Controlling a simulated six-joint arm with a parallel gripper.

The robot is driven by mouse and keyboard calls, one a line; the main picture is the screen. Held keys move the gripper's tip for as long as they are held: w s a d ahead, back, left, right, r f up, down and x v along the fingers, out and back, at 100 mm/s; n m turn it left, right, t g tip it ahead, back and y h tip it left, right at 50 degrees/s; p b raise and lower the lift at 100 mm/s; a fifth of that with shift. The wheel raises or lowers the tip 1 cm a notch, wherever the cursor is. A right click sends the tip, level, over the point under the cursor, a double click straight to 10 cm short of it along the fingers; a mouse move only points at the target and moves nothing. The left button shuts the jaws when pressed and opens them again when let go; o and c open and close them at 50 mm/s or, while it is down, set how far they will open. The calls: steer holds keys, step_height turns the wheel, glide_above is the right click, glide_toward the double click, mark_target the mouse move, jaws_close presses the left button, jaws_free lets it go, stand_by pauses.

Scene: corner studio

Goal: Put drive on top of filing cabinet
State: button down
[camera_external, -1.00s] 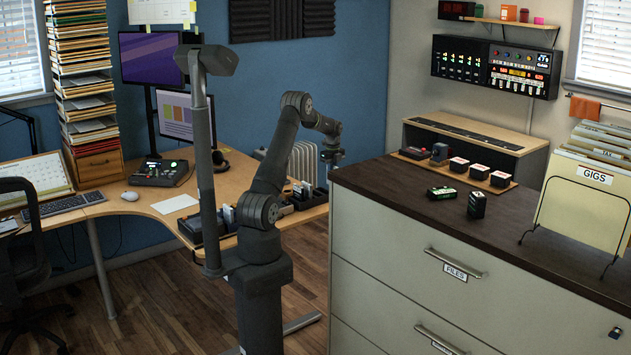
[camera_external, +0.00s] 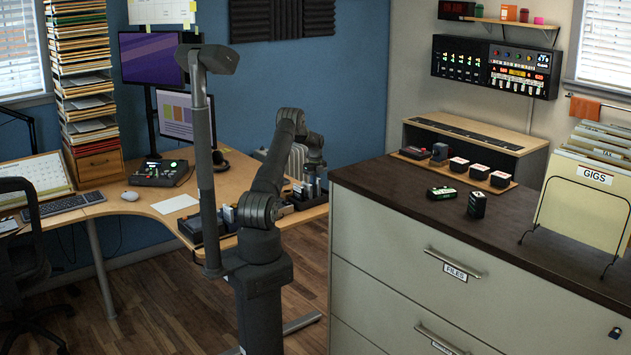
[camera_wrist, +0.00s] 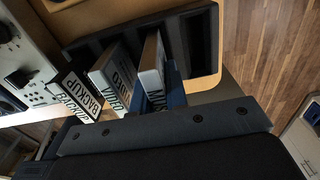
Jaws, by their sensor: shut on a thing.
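In the wrist view, a drive (camera_wrist: 153,65) with a white label starting with "M" stands in a dark rack (camera_wrist: 203,45). My gripper (camera_wrist: 163,90) is shut on this drive, with blue finger parts beside it; the dark gripper body hides its lower part. In the external view, my gripper (camera_external: 311,178) is low over the desk rack (camera_external: 307,200), and the held drive cannot be told apart there. The filing cabinet (camera_external: 400,250), with a dark top, stands to the right of my arm.
Drives labelled "VIDEO" (camera_wrist: 112,75) and "BACKUP" (camera_wrist: 77,95) stand close beside the held one. The cabinet top's near left part is clear.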

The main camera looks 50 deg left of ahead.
steer(key=shift+f, duration=0.75)
steer(key=shift+f, duration=0.25)
steer(key=c, duration=1.4)
jaws_free()
steer(key=shift+c, duration=0.2)
steer(key=shift+r, duration=0.1)
steer(key=shift+o, duration=0.5)
step_height(320, 180, up, 17)
steer(key=shift+s+r, duration=0.15)
steer(key=shift+s, duration=0.15)
